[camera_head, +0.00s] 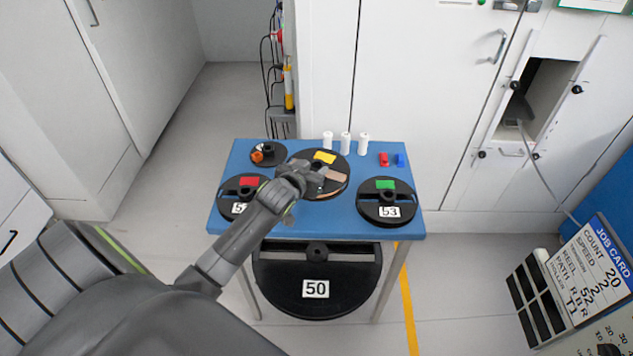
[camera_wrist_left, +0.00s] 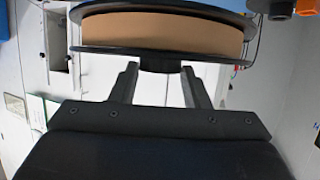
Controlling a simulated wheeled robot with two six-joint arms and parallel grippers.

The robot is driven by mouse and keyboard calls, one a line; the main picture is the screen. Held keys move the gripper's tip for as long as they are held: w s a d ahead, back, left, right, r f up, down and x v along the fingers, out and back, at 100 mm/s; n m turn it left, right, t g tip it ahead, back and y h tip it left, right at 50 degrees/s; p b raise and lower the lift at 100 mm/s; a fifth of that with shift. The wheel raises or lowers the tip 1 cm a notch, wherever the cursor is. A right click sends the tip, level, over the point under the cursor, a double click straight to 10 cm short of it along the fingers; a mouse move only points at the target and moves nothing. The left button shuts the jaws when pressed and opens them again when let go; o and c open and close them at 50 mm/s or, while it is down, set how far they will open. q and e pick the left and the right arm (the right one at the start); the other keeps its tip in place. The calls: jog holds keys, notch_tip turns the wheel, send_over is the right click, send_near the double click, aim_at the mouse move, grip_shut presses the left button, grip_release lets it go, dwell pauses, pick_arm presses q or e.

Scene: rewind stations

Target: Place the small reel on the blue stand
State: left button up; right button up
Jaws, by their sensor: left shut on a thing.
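The small reel (camera_head: 326,158) is black with a yellow label and brown wound material, over the middle of the blue stand (camera_head: 305,228). My left gripper (camera_head: 312,180) is shut on its hub. In the left wrist view, the fingers (camera_wrist_left: 160,84) close on the dark hub below the lower flange, and the brown winding (camera_wrist_left: 165,35) shows between two black flanges. The reel looks roughly level. I cannot tell whether it touches the stand top. My right gripper is not in view.
A red-labelled reel (camera_head: 235,204) is left, partly behind my arm; reel 53 (camera_head: 385,212) is right. A small disc with an orange part (camera_head: 268,155), white cylinders (camera_head: 346,143), and red (camera_head: 384,159) and blue (camera_head: 400,160) pieces stand behind. Large reel 50 (camera_head: 345,300) is below.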

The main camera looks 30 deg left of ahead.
pick_arm(q)
jog(key=shift+f, duration=4.8)
jog(key=shift+f, duration=0.1)
jog(key=o, duration=1.2)
jog(key=shift+o, duration=0.2)
jog(key=v, duration=1.2)
